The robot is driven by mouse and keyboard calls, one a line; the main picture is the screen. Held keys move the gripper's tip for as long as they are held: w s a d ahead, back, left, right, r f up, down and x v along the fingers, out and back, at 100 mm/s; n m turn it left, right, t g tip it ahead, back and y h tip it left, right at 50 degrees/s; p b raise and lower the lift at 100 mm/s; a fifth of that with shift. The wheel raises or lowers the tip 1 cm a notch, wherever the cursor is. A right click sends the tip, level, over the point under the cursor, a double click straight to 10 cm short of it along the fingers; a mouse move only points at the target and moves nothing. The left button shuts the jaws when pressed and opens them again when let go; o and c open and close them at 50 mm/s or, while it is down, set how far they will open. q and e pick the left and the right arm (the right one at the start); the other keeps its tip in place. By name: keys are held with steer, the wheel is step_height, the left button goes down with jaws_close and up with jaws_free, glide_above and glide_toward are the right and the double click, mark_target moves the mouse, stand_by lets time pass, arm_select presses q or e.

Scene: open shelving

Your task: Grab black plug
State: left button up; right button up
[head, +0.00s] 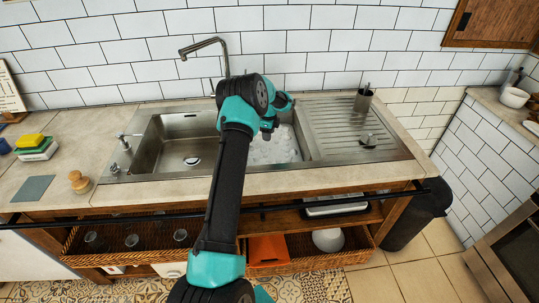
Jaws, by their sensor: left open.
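A small dark round piece (369,141) sits on the ribbed drainboard at the right of the steel sink (413,152); it looks like a plug, but it is too small to be sure. Another dark round fitting (193,161) shows at the bottom of the left basin and could be a drain or a plug. My left arm crosses the middle of the head view. My left gripper (275,112) is over the right basin, apart from both pieces. It is open; its fingertips are small and partly hidden by the wrist. My right gripper is out of view.
A tall tap (205,47) rises behind the sink. A metal cup (363,100) stands at the drainboard's back. Sponges (36,145) and a wooden brush (79,181) lie on the left counter. A dark rail (130,217) runs along the front, above baskets.

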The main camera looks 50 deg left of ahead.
arm_select(q)
glide_above(269, 150)
step_height(269, 150, down, 5)
steer(key=shift+s+r, duration=0.1)
steer(key=shift+s, duration=0.05)
steer(key=shift+w+f, duration=0.15)
steer(key=shift+f, duration=1.2)
steer(key=shift+w+f, duration=0.1)
steer(key=shift+f, duration=1.2)
jaws_close()
